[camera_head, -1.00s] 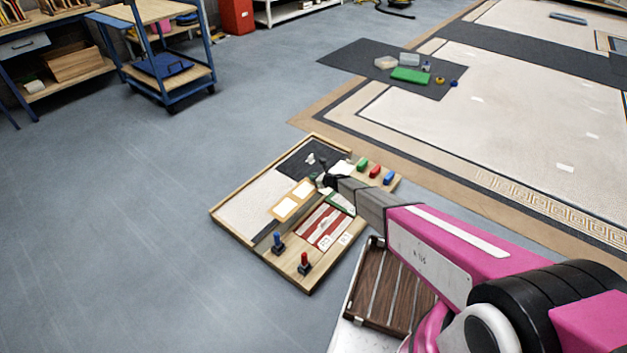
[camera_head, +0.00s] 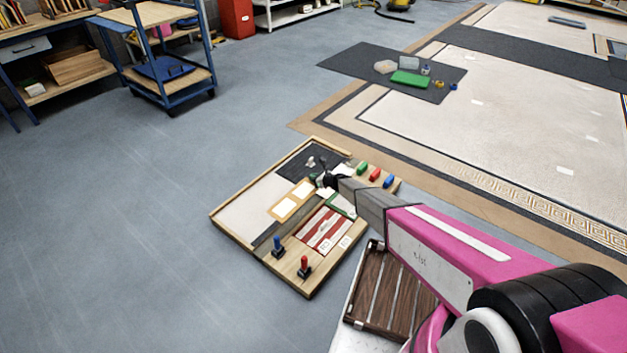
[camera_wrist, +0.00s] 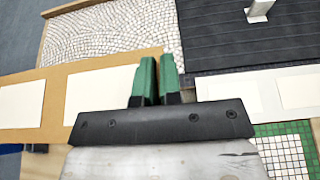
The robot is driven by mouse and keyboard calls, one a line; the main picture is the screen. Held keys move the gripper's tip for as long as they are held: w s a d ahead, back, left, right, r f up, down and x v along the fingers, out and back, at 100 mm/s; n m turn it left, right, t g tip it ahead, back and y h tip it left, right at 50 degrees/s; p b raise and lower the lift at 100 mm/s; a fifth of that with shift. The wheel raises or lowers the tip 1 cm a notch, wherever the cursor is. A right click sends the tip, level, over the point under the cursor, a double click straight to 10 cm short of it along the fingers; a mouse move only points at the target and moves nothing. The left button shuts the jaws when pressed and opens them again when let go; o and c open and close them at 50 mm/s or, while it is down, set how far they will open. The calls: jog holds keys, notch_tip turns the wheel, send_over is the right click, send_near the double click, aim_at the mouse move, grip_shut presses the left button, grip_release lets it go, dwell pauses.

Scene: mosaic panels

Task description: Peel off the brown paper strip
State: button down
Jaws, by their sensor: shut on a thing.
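The brown paper strip (camera_head: 294,198), with pale rectangular windows, lies along the middle of the wooden-framed mosaic board (camera_head: 232,236). In the wrist view the strip (camera_wrist: 56,100) runs in from the left to my gripper (camera_wrist: 157,82), whose green fingers are close together at its right end. My gripper is shut on the strip there; the fingers hide the pinched edge. In the head view my gripper (camera_head: 323,180) is small and dark at the strip's far end. I cannot tell how much of the strip is lifted.
Pale mosaic (camera_wrist: 110,32) and a dark ribbed panel (camera_wrist: 240,40) lie beyond the strip. Red, green and blue blocks (camera_head: 375,174) sit at the board's right edge. Two knobbed tools (camera_head: 304,267) stand at its near end. A slatted tray (camera_head: 385,300) is below my arm.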

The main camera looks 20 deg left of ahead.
jog(key=shift+r, duration=2.7)
